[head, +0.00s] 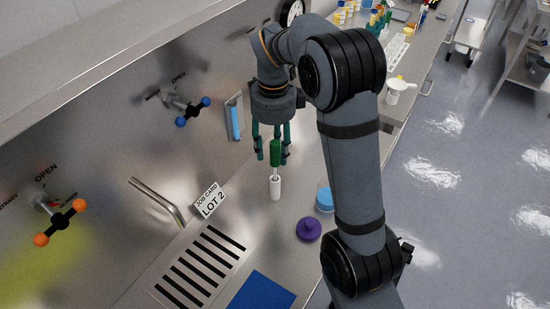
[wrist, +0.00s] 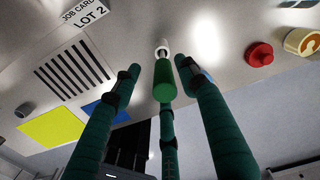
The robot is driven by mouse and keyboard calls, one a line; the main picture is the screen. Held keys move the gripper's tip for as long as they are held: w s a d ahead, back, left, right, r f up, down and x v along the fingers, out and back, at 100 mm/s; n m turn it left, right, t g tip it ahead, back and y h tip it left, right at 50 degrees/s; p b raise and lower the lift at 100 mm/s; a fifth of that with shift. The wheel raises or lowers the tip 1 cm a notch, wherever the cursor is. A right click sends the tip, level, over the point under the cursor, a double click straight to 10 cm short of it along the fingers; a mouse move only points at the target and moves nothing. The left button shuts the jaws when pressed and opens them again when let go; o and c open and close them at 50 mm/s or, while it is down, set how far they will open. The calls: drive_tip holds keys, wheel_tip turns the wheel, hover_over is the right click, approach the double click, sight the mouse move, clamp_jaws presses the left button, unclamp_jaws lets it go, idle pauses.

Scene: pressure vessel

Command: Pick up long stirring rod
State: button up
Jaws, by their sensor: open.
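The likely stirring rod has a bright green handle (head: 275,152) and stands upright in a small white holder (head: 275,188) on the steel bench. A thin shaft shows between handle and holder. My gripper (head: 272,158) points down over it with dark green fingers spread, and the handle sits among them. In the wrist view the green handle (wrist: 163,82) lies between the open fingertips of my gripper (wrist: 158,70), with a gap to the side fingers. The white holder (wrist: 162,50) shows past its end. I cannot tell whether the rear finger touches the handle.
A purple knobbed object (head: 308,230) and a light-blue container (head: 324,199) stand to the right. A job card (head: 210,200), slotted grate (head: 202,262) and bent pipe (head: 158,200) lie left. Valves with blue (head: 181,121) and orange (head: 60,222) ends project from the wall.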

sight(275, 160)
drive_tip(key=shift+w+d+f+p, duration=0.1)
drive_tip(key=shift+f+p, duration=0.2)
drive_tip(key=shift+f, duration=0.85)
drive_tip(key=shift+w+d+f+p, duration=0.1)
drive_tip(key=shift+f+p, duration=0.15)
drive_tip(key=shift+f, duration=0.9)
drive_tip(key=shift+c, duration=0.5)
clamp_jaws()
